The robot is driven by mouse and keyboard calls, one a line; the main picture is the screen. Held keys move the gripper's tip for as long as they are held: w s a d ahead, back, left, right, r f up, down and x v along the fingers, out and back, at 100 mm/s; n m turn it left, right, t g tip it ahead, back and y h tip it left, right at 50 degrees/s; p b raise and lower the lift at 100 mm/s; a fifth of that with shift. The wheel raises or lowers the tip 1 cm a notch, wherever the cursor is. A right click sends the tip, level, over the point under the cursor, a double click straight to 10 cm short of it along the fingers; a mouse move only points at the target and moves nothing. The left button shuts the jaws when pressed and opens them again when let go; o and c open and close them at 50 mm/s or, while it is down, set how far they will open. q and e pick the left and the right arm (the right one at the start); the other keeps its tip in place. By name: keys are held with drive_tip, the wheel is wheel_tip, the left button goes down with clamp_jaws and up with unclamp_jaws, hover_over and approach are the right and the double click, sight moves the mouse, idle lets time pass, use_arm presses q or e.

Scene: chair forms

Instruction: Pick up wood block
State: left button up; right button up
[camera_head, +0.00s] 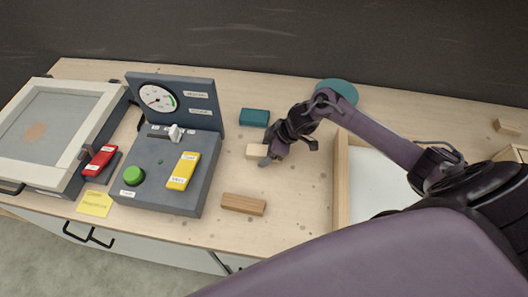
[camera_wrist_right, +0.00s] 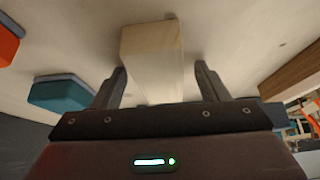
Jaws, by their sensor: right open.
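A pale wood block (camera_head: 257,151) lies on the workbench in the middle of the head view. My right gripper (camera_head: 268,160) is at its right end, and part of the block is hidden behind it. In the right wrist view the pale block (camera_wrist_right: 152,55) lies ahead of and partly between the two fingers of my open right gripper (camera_wrist_right: 158,82), with gaps visible on both sides. A darker brown wood block (camera_head: 243,204) lies nearer the front edge, apart from the gripper. My left gripper is not in view.
A teal block (camera_head: 254,117) lies behind the pale block; it also shows in the wrist view (camera_wrist_right: 62,92). A grey control panel (camera_head: 150,160) with a gauge, green button and yellow piece stands left. A wooden-walled tray (camera_head: 341,180) is right. Bare bench (camera_head: 295,205) lies between.

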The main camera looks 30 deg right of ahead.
drive_tip(key=shift+c, duration=0.3)
drive_tip(key=c, duration=1.1)
drive_tip(key=shift+o, duration=0.2)
drive_tip(key=shift+r, duration=0.1)
